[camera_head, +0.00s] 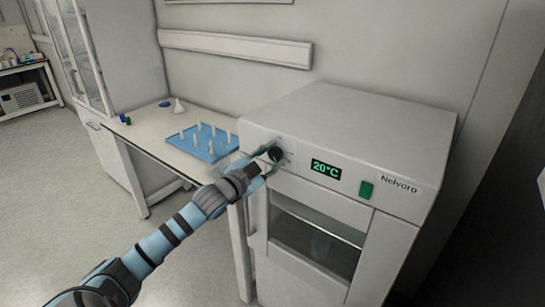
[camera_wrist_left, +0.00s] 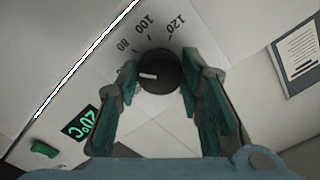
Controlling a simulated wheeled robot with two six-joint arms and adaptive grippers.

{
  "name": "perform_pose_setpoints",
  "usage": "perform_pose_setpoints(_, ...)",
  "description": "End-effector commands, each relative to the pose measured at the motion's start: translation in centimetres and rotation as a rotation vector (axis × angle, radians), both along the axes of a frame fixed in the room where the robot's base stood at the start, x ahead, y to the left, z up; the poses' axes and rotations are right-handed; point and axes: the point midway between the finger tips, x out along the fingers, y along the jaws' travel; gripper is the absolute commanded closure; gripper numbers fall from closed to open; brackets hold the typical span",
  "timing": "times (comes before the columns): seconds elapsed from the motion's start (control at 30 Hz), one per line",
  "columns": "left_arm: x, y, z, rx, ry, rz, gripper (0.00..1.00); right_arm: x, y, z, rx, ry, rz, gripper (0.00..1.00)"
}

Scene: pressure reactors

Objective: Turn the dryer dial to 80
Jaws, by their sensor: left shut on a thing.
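The dryer (camera_head: 355,125) is a white box with a green-lit display (camera_head: 326,169) reading 20°C. Its round black dial (camera_head: 275,154) is on the left of the front panel. My left gripper (camera_head: 268,155) is shut on the dial. In the left wrist view the dial (camera_wrist_left: 160,72) sits between the two green finger pads, one on each side. A short white mark on the dial points left, towards the left finger. The numbers 80, 100 and 120 show around the dial's upper side; the scale near the left finger is hidden. My right gripper is not in view.
A green switch (camera_head: 366,189) is right of the display. Below is the dryer's glass window (camera_head: 312,240). To the left, a white bench (camera_head: 150,128) holds a blue rack (camera_head: 205,144) with several white pieces. Open floor lies at the left.

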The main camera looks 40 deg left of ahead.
Motion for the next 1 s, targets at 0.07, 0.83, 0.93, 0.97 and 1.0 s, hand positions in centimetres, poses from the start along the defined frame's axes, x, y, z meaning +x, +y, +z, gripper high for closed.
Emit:
perform_pose_setpoints(0.07, 0.06, 0.01, 0.10, 0.001, -0.001, 0.000, 0.92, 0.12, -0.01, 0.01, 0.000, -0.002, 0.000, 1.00)
perform_pose_setpoints(0.83, 0.18, -0.17, 0.22, 0.323, 0.002, -0.003, 0.46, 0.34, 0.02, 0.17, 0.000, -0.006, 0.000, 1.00)
perform_pose_setpoints(0.93, 0.15, -0.13, 0.16, 0.322, 0.003, -0.003, 0.46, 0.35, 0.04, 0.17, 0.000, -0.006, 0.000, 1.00)
perform_pose_setpoints(0.97, 0.14, -0.13, 0.15, 0.322, 0.004, -0.002, 0.46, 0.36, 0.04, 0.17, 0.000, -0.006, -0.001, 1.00)
perform_pose_setpoints(1.0, 0.14, -0.12, 0.13, 0.322, 0.004, -0.002, 0.46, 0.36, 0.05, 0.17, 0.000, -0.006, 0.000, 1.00)
